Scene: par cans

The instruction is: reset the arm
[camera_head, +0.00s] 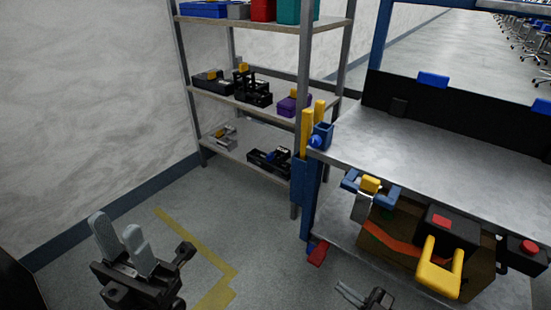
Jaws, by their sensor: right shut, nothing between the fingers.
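My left gripper (117,224) shows at the lower left, above the floor and its yellow line. Its two grey fingers point up and stand apart, with nothing between them. My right gripper (340,288) shows at the bottom edge, right of the middle, in front of the workbench. Its fingers are shut and empty, and part of it is cut off by the frame. Both grippers are clear of the shelf and the bench.
A metal shelf rack (262,108) with several tools and cases stands by the wall. A workbench (430,165) fills the right side. A yellow-handled black device (440,265) juts from its front. The floor (240,215) between rack and grippers is free.

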